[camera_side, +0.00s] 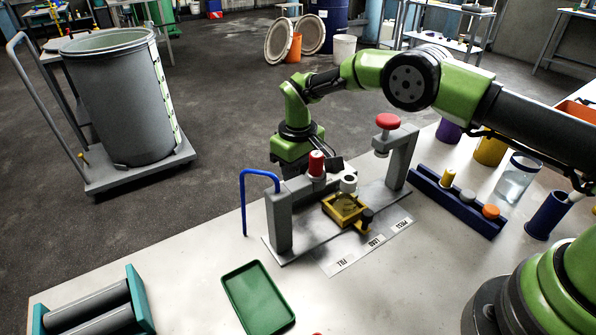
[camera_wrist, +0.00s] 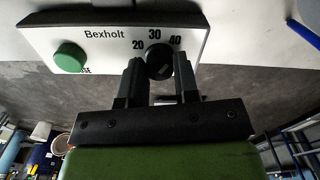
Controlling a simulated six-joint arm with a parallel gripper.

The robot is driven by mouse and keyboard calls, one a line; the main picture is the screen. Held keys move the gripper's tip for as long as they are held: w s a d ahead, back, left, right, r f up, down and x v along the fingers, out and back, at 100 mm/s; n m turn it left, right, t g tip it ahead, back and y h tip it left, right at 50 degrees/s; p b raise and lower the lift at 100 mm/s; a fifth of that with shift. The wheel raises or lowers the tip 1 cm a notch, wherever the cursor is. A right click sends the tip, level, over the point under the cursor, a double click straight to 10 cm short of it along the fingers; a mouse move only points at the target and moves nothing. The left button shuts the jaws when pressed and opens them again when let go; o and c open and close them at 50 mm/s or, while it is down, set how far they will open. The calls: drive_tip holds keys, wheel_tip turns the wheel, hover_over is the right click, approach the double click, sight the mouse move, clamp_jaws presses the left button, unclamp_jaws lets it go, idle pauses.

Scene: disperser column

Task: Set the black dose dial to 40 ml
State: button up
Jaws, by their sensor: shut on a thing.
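In the wrist view the black dose dial (camera_wrist: 159,60) sits on a white panel (camera_wrist: 103,50) printed "Bexholt", with the numbers 20, 30 and 40 along the dial's far edge. My gripper (camera_wrist: 159,74) has one finger on each side of the dial and is shut on it. The dial is partly between the fingers, and I cannot tell for certain which number it points to. A green button (camera_wrist: 70,57) is on the panel to the left, clear of the fingers. In the side view my wrist is behind the grey bench fixture, and the dial is hidden.
The grey fixture (camera_side: 279,222) has a blue bent tube (camera_side: 243,200), a red-capped part (camera_side: 317,163) and a yellow tray (camera_side: 343,209). A red knob (camera_side: 388,121) tops its right post. A blue rack (camera_side: 455,202) stands right; a green tray (camera_side: 257,298) lies in front.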

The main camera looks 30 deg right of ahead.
drive_tip(key=o, duration=0.9)
drive_tip(key=shift+r, duration=0.1)
wheel_tip(320, 180, up, 10)
drive_tip(key=shift+f, duration=0.1)
